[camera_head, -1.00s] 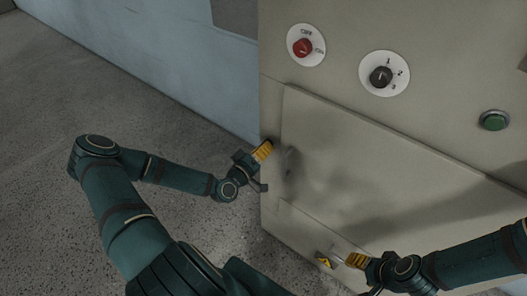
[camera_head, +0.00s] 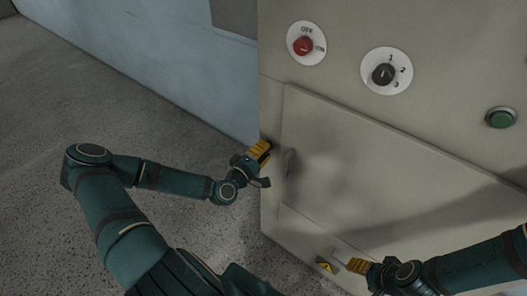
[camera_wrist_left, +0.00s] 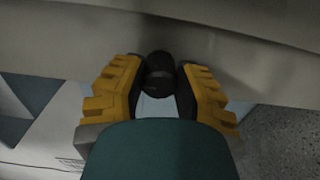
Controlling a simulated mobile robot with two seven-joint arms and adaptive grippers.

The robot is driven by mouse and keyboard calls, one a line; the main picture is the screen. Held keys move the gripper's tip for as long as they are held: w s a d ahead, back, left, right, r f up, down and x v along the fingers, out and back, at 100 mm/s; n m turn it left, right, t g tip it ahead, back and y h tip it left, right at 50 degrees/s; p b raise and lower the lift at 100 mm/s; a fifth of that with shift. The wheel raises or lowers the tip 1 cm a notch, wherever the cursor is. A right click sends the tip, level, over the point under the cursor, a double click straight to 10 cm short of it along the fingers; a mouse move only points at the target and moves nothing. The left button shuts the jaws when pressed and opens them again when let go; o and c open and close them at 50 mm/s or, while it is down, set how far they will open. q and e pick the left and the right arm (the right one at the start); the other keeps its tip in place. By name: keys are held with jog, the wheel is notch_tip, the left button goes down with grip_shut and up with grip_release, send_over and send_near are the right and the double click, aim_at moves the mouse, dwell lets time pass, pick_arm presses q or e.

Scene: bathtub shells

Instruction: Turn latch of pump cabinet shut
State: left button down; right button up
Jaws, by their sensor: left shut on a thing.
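The pump cabinet (camera_head: 400,150) has a large closed-looking front panel. A grey upright latch lever (camera_head: 288,162) shows near the left edge of this panel in the head view, just right of my left gripper. My left gripper (camera_head: 262,151) is at the cabinet's left front edge. In the left wrist view its yellow fingers (camera_wrist_left: 158,88) are shut on a dark rounded part of the latch (camera_wrist_left: 160,66), in front of the cabinet face. My right gripper (camera_head: 350,266) is low by the cabinet's lower front; its finger gap is not clear.
A red switch (camera_head: 303,46), a dark dial (camera_head: 383,74) and a green button (camera_head: 501,118) sit on the upper cabinet front. Speckled floor lies open to the left, below a pale blue wall (camera_head: 150,55).

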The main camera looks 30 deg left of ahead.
dwell(0.4)
pick_arm(q)
jog(key=c, duration=0.6)
grip_release()
jog(key=shift+d, duration=0.1)
jog(key=shift+c, duration=0.2)
jog(key=s+a, duration=0.1)
jog(key=s, duration=1.1)
jog(key=shift+w, duration=0.1)
jog(key=w+d+f+m+g+h, duration=0.2)
jog(key=d+f+m+g+h, duration=0.35)
jog(key=d, duration=0.65)
jog(key=s+d+f+m+g+y, duration=0.3)
jog(key=s+d+m+g, duration=0.3)
jog(key=d+m+g, duration=0.4)
jog(key=shift+d+f+g, duration=0.3)
jog(key=shift+f+g, duration=0.05)
